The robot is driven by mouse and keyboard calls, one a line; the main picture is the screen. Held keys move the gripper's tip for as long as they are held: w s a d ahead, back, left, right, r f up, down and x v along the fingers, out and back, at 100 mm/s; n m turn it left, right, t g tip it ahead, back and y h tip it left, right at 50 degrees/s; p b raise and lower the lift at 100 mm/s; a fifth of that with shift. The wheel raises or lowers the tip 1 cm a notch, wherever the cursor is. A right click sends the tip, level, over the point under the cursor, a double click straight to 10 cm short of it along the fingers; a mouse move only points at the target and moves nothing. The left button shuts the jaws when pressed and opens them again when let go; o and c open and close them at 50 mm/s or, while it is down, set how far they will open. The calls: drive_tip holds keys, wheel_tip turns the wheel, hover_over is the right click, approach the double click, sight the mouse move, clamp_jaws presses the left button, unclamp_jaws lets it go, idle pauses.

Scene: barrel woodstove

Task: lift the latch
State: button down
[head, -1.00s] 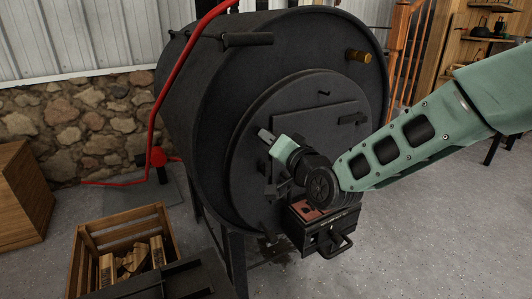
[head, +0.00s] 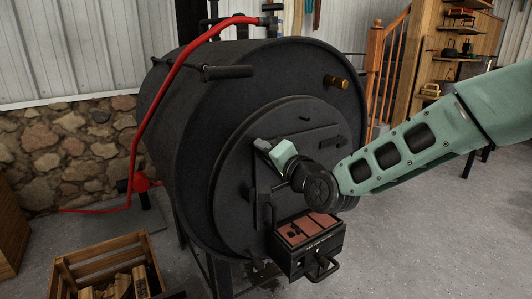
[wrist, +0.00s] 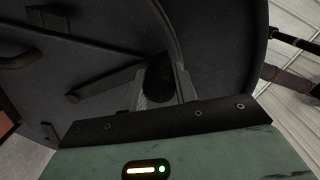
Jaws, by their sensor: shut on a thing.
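My gripper (head: 268,148) is at the door's upper left edge. The wrist view shows its two grey fingers (wrist: 162,88) on either side of a dark rounded piece, the latch (wrist: 159,72), and shut on it. The latch is mostly hidden behind my gripper in the head view, so I cannot tell how far it is lifted.
A black box with reddish panels (head: 305,228) and a front handle juts out below the door. A red pipe (head: 160,90) runs along the stove's left. A wooden crate (head: 105,245) of firewood stands at lower left. The floor at right (head: 420,240) is clear.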

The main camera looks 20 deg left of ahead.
drive_tip(key=c, duration=1.1)
unclamp_jaws()
drive_tip(key=shift+w+d+r, duration=0.15)
drive_tip(key=shift+w+r, duration=0.05)
drive_tip(key=shift+f, duration=0.1)
drive_tip(key=p+v, duration=0.1)
drive_tip(key=v, duration=1.6)
drive_tip(key=shift+s, duration=0.25)
